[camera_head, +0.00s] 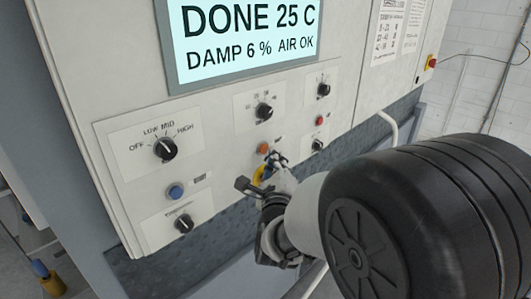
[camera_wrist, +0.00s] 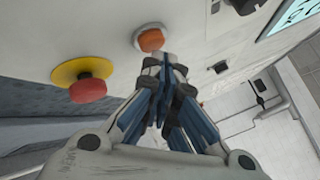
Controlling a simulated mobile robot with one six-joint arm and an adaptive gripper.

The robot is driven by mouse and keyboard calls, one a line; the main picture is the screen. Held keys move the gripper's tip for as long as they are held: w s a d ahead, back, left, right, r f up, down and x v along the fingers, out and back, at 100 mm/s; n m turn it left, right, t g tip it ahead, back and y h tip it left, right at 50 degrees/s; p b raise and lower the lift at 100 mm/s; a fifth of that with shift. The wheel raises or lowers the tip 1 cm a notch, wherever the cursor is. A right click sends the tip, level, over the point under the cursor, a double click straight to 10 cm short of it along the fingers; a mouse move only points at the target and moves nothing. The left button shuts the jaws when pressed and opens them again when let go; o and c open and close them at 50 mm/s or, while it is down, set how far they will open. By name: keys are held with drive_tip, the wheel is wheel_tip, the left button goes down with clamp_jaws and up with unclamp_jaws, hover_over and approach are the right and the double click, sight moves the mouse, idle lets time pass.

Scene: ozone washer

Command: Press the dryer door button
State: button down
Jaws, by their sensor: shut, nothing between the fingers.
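A control panel (camera_head: 215,150) carries several buttons. The small labels beside them are too small to read, so I cannot tell which is the dryer door button. An orange button (camera_head: 263,149) is near the panel's middle; it also shows in the wrist view (camera_wrist: 151,40). My gripper (camera_head: 278,160) is shut and empty, its tips just beside the orange button. In the wrist view the fingertips (camera_wrist: 165,66) are close to that button; I cannot tell if they touch. A blue button (camera_head: 176,191) sits at lower left, a red one (camera_head: 319,120) at right.
A red mushroom button (camera_wrist: 88,90) on a yellow collar is close to my fingers; in the head view my gripper partly hides it. Black knobs (camera_head: 164,149) surround the buttons. A display (camera_head: 245,35) above reads "DONE 25 C, DAMP 6 %, AIR OK".

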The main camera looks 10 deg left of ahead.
drive_tip(key=shift+w+a+b, duration=0.4)
drive_tip(key=shift+a+b, duration=0.05)
idle(0.9)
idle(0.3)
drive_tip(key=shift+s+d+b, duration=0.6)
drive_tip(key=shift+d+b, duration=0.15)
drive_tip(key=shift+b, duration=0.1)
drive_tip(key=s+d+b, duration=0.1)
drive_tip(key=d, duration=0.1)
drive_tip(key=s+d+b, duration=0.2)
idle(0.7)
